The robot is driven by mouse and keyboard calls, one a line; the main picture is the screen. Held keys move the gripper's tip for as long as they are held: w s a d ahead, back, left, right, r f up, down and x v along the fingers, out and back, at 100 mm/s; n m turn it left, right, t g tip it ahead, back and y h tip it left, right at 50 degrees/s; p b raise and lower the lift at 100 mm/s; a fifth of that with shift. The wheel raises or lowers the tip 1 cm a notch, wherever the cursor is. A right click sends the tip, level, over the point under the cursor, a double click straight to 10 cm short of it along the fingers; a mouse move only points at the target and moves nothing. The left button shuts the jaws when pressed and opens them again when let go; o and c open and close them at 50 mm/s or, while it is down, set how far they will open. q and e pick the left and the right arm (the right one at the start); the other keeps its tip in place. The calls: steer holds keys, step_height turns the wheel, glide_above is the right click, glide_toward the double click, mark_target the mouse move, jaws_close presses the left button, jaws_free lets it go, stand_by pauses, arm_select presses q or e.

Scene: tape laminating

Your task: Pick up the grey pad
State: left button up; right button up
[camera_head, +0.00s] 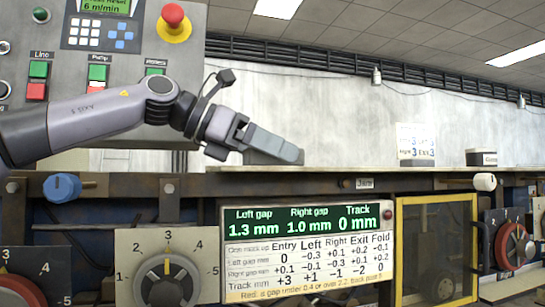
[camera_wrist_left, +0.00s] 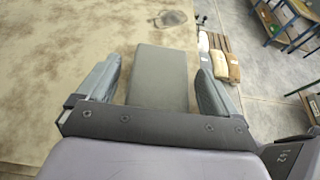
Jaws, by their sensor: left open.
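The grey pad (camera_wrist_left: 160,72) is a flat rectangular block lying on the mottled tan surface in the left wrist view. My left gripper (camera_wrist_left: 158,88) is open, with one finger on each side of the pad. A narrow gap shows between each finger and the pad. In the head view my left gripper (camera_head: 290,152) reaches in from the left just above the ledge, and partly hides the dark grey pad (camera_head: 255,158) behind it. My right gripper is in neither view.
A control panel (camera_head: 135,50) with a red stop button (camera_head: 173,15) stands behind my left arm. A gap display (camera_head: 305,250) and knobs line the machine front below the ledge. In the wrist view, a dark grey patch (camera_wrist_left: 172,19) lies beyond the pad, and several small blocks (camera_wrist_left: 218,60) lie to the right.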

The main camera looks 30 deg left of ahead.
arm_select(q)
steer(key=c, duration=1)
steer(key=shift+c, duration=0.2)
steer(key=shift+r, duration=0.15)
step_height(320, 180, up, 9)
steer(key=shift+d+f, duration=0.1)
steer(key=shift+f, duration=0.1)
steer(key=shift+r, duration=0.45)
